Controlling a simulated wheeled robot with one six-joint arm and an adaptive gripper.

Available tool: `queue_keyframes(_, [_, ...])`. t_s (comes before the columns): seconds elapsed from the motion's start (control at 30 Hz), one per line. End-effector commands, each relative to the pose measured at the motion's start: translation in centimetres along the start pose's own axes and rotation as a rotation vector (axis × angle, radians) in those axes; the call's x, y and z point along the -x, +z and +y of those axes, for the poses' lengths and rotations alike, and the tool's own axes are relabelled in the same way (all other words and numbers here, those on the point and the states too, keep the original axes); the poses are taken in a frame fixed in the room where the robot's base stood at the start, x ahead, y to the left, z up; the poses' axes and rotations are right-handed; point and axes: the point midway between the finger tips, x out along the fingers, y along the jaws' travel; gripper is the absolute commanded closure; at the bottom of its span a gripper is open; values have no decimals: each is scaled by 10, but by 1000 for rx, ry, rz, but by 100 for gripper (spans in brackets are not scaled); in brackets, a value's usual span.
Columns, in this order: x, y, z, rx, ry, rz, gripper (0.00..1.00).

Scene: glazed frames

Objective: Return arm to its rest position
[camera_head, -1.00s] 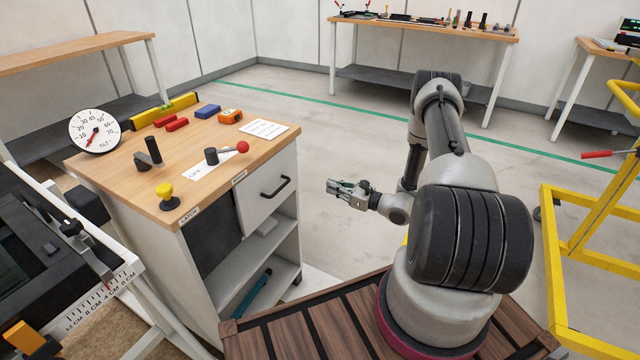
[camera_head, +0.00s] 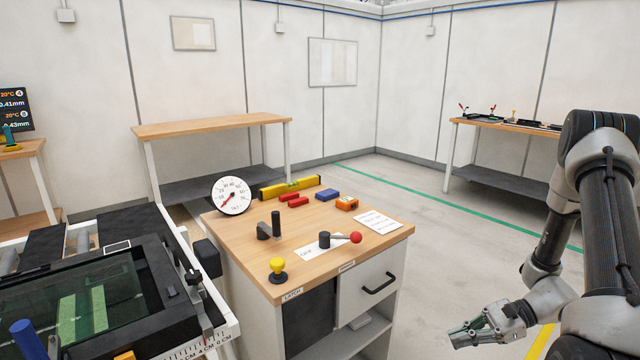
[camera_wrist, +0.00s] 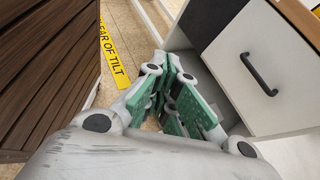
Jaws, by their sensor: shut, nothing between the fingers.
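My gripper (camera_head: 470,336) is at the lower right of the head view, to the right of the wooden-topped cabinet (camera_head: 230,238) and below the level of its top. It points left and is shut, with nothing held. In the wrist view the green-padded fingers (camera_wrist: 175,92) are close together, with the cabinet's white drawer front (camera_wrist: 262,62) to their right. My arm is folded along the right edge of the head view; its base is out of frame.
The cabinet top carries a red-knobbed lever (camera_head: 355,238), a yellow knob (camera_head: 277,266), a dial (camera_head: 231,196) and a yellow level (camera_head: 290,187). A drawer handle (camera_head: 379,283) sticks out. The wrist view shows dark slats (camera_wrist: 50,75) and a yellow floor strip (camera_wrist: 113,50). Open floor lies right of the cabinet.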

Motion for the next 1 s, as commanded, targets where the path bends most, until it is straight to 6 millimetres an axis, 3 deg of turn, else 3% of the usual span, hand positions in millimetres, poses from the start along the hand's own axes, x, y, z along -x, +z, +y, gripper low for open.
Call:
queue_keyframes(0.03, [12,19,7,69,67,45,100])
queue_keyframes(0.23, [63,78,43,354,342,244,100])
queue_keyframes(0.6, [144,175,78,862,695,633,100])
queue_keyframes(0.8, [171,225,91,1111,787,842,100])
queue_keyframes(1.0, [178,272,103,1319,760,1005,100])
